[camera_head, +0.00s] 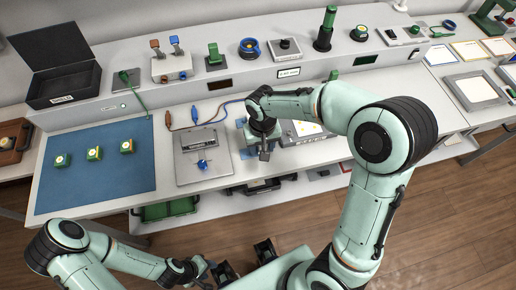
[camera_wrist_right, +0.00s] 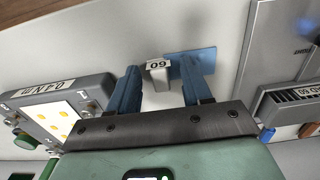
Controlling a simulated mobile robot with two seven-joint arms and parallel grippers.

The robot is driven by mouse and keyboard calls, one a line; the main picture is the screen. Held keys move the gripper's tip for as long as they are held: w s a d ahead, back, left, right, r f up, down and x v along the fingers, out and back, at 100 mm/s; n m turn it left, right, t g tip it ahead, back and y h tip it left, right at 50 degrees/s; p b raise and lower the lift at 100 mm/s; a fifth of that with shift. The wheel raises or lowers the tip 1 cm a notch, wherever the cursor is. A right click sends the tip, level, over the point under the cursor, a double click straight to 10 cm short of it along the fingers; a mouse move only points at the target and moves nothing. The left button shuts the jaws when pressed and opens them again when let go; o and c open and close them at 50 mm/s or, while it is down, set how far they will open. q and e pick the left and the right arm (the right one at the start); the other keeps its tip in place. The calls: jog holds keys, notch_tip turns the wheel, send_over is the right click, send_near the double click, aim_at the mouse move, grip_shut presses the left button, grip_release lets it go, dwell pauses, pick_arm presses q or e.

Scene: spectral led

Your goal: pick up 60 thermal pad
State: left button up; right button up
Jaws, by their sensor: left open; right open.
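A small white tag (camera_wrist_right: 159,72), marked with digits that read 60 when turned over, stands between my right gripper's blue fingers in the right wrist view. A flat blue pad (camera_wrist_right: 178,66) lies on the pale bench top beside the tag, partly hidden by one finger. My right gripper (camera_wrist_right: 161,88) is open, its fingers apart with nothing held. In the head view my right gripper (camera_head: 265,152) points down over the bench, hiding much of the spot below it. My left gripper (camera_head: 210,273) is low at the bottom of the head view, away from the bench.
A grey plate fixture (camera_head: 203,173) with a blue part stands left of my right gripper. A device with a yellow-dotted board (camera_wrist_right: 60,115) is close on the other side. A blue mat (camera_head: 90,185) carries several small green blocks. A raised shelf runs behind.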

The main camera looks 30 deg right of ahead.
grip_shut()
